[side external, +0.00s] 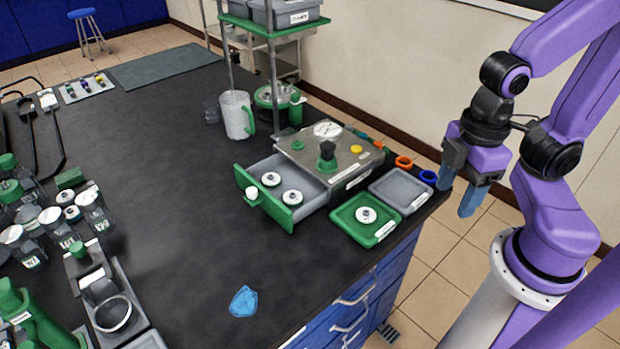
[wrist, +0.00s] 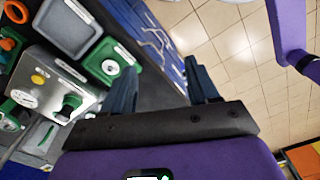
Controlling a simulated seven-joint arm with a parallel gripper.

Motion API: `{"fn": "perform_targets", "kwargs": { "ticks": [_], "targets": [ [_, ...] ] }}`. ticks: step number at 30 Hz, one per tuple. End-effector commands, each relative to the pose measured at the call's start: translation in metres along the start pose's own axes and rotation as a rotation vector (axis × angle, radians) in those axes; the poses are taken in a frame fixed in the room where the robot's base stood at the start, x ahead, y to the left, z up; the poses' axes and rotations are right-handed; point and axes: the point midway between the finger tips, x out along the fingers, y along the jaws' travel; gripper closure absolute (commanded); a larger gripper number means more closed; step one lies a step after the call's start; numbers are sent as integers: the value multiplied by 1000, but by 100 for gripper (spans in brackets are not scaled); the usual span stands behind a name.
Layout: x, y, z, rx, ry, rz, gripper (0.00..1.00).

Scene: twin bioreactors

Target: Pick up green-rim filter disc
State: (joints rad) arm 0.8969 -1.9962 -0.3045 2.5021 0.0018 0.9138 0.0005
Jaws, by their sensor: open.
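Pale round discs with dark centres show in the side external view. One disc (side external: 366,214) lies on the green-rimmed tray (side external: 345,226), and two discs (side external: 271,179) (side external: 292,197) sit in the open green-fronted drawer (side external: 283,214). I cannot tell surely which one has a green rim. The tray disc also shows in the wrist view (wrist: 110,67), left of the fingers. My gripper (side external: 460,190) is open and empty, pointing down beyond the bench's right edge, well right of the trays. Its two fingers show in the wrist view (wrist: 162,75) with nothing between them.
A grey tray (side external: 399,190), an orange ring (side external: 403,162) and a blue ring (side external: 428,177) lie near the bench's right edge. A metal box (side external: 330,155) with a gauge stands behind the drawer. Bottles crowd the left; a blue cloth-like piece (side external: 243,301) lies in front.

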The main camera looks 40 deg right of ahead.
Motion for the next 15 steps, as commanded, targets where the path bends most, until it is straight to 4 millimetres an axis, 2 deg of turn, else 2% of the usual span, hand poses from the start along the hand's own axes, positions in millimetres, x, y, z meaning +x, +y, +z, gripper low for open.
{"fn": "perform_targets", "kwargs": {
  "ticks": [4,7,15],
  "targets": [
    [-1,4,-6,43,-2,2,41],
    [-3,12,-21,154,-5,7,41],
    [-11,54,-88,671,-17,35,41]
  ]
}}
